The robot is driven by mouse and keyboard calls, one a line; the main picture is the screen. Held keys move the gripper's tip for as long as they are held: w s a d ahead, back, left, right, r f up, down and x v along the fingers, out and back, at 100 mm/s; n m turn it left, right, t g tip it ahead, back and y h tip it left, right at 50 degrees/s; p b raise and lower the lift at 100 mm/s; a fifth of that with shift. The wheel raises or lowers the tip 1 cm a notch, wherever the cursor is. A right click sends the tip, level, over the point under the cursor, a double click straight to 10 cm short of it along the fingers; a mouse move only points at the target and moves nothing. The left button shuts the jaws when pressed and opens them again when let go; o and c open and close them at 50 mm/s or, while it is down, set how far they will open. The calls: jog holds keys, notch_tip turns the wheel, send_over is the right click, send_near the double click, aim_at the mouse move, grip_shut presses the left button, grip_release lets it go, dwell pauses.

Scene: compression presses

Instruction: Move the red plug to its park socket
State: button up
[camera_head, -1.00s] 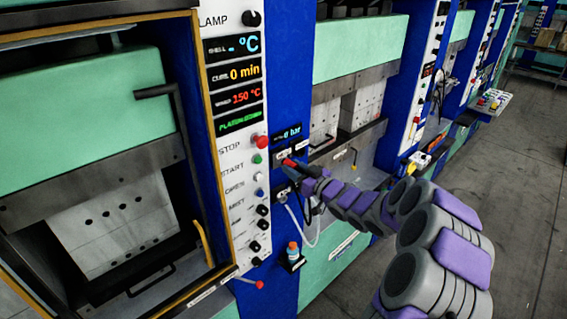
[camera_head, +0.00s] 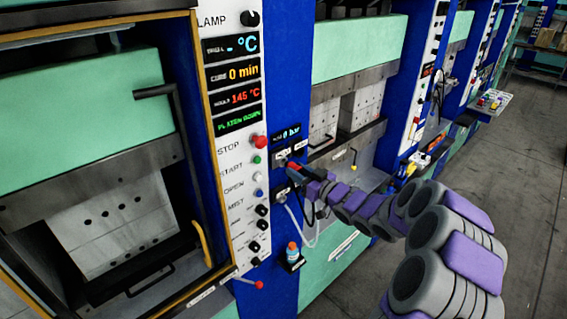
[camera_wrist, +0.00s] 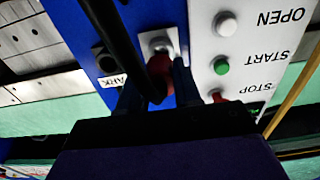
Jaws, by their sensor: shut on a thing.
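The red plug (camera_head: 292,165) is at the blue panel beside the white control strip. In the wrist view the red plug (camera_wrist: 161,68) sits between the two fingers of my gripper (camera_wrist: 155,88), which is shut on it. A black cable crosses in front of the plug and hides part of it. A socket with a metal plate (camera_wrist: 157,42) is just beyond the plug; I cannot tell whether they touch. The park socket (camera_wrist: 106,61), dark and empty, is to the left in the wrist view, above a partly hidden PARK label (camera_wrist: 112,80). My gripper (camera_head: 300,171) also shows in the head view.
The control strip (camera_head: 233,160) carries a red STOP button (camera_head: 258,142) and other knobs close left of my gripper. A white hose (camera_head: 304,235) hangs below it. A bottle with an orange cap (camera_head: 292,251) stands lower on a small holder. Open floor lies right.

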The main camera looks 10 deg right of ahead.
jog(key=shift+s+d, duration=0.1)
dwell(0.3)
jog(key=shift+v, duration=1.9)
